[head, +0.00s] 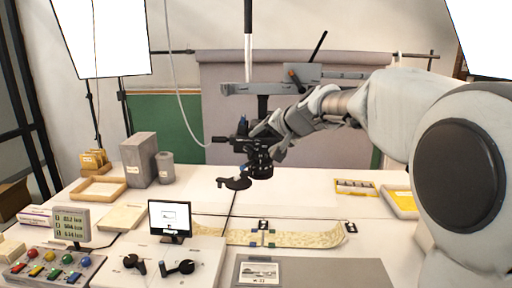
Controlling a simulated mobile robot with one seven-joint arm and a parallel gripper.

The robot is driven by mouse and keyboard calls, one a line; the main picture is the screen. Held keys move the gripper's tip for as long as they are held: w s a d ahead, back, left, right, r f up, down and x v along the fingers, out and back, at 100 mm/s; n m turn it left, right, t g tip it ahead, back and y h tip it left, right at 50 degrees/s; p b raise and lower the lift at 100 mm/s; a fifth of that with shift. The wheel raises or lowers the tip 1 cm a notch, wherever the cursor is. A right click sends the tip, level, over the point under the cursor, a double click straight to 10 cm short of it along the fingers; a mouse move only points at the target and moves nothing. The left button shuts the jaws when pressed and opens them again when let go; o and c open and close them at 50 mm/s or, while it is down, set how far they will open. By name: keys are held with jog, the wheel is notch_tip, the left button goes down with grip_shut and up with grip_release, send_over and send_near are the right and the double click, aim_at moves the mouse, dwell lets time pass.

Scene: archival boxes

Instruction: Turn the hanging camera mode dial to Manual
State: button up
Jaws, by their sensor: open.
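The hanging camera (261,163) is a small dark body over the middle of the table, below a grey horizontal rail. My arm reaches in from the right, and my gripper (242,140) is at the camera's upper left. The gripper and the camera overlap as dark shapes, so I cannot tell whether they touch. The gripper is open; its fingertips are hard to make out. The mode dial and its setting cannot be made out at this size. A black lever-like piece (234,183) shows just below and left of the camera.
A long patterned strip (300,238) lies on the white table below the camera. A small monitor (170,218), black knobs (180,268) and a coloured-button panel (50,268) stand front left. Grey boxes (139,160) stand back left. Yellow trays (399,202) lie right. A pale cable hangs left of the camera.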

aim_at(249, 150)
jog(key=p+x, duration=0.1)
jog(key=x, duration=0.8)
jog(key=shift+w+a+f, duration=0.15)
jog(key=shift+w+f, duration=0.05)
jog(key=shift+c, duration=0.3)
grip_shut()
